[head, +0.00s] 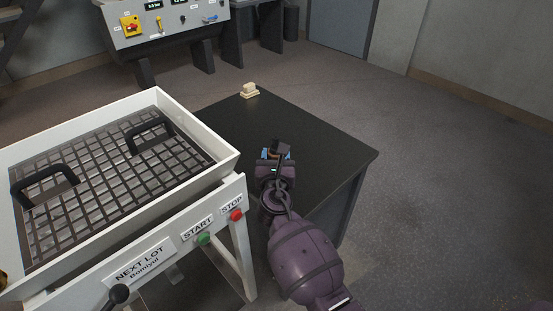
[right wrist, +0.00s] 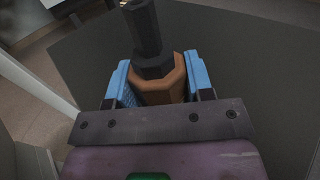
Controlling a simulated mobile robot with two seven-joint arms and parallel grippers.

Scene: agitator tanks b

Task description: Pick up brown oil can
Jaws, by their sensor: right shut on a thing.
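The brown oil can (right wrist: 159,84) is between the blue fingers of my right gripper (right wrist: 160,82) in the right wrist view. It has a brown faceted body and a dark top with a dark spout. The fingers press on it from both sides. In the head view my right gripper (head: 275,154) is over the dark table, with only a little of the can (head: 275,152) showing. Its base is hidden, so I cannot tell whether it touches the table.
The black table (head: 310,145) is mostly bare, with a small cream block (head: 249,90) at its far left corner. A white-framed sieve machine (head: 225,165) with two black handles and start and stop buttons stands at the left. A control console (head: 165,25) is behind.

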